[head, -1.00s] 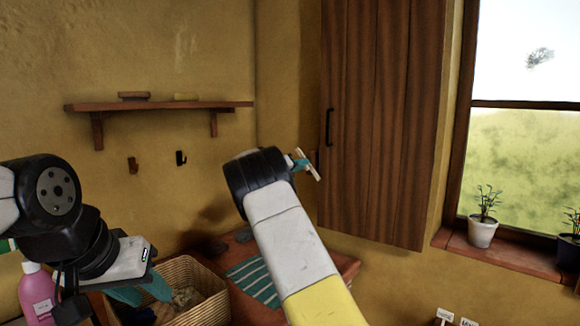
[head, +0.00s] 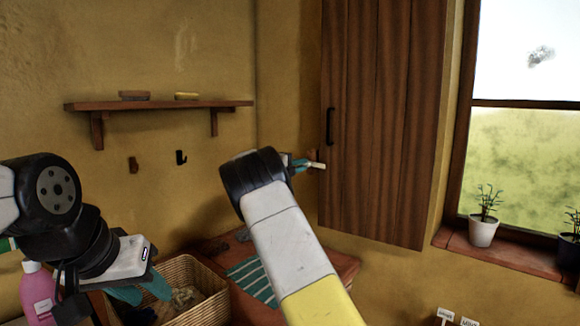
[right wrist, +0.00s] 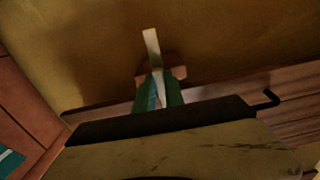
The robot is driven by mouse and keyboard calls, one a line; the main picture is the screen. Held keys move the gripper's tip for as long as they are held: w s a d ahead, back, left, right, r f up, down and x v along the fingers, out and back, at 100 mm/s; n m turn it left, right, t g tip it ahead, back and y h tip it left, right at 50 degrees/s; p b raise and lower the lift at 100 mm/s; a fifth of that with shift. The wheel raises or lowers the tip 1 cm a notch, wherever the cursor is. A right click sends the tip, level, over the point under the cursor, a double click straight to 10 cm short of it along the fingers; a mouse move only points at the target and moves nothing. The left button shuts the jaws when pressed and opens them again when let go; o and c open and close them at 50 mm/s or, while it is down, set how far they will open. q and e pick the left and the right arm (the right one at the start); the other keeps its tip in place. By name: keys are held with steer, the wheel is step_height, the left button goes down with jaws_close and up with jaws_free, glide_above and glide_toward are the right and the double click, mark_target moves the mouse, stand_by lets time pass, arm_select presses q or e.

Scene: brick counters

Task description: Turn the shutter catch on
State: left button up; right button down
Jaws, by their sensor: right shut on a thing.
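The shutter catch is a pale lever (head: 317,165) on a small reddish-brown base, on the wall just left of the closed-looking wooden shutter (head: 375,120). In the head view the lever lies close to level. In the right wrist view the lever (right wrist: 151,45) sticks out past the teal fingers, with its base (right wrist: 176,73) behind. My right gripper (head: 302,165) is shut on the lever; its fingers also show in the right wrist view (right wrist: 158,92). My left gripper (head: 142,290) is at the lower left above the basket, its teal fingers apart and empty.
A wicker basket (head: 208,305) and a striped cloth (head: 253,280) lie on the counter below. A pink bottle (head: 38,292) stands at the left. A shelf (head: 160,105) and hooks are on the wall. Potted plants (head: 483,231) stand on the right windowsill.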

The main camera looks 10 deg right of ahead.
steer(key=shift+a, duration=0.1)
stand_by(0.4)
steer(key=c, duration=1.4)
jaws_free()
steer(key=shift+c, duration=0.2)
steer(key=v, duration=0.7)
steer(key=shift+s+a, duration=0.25)
steer(key=shift+a, duration=0.05)
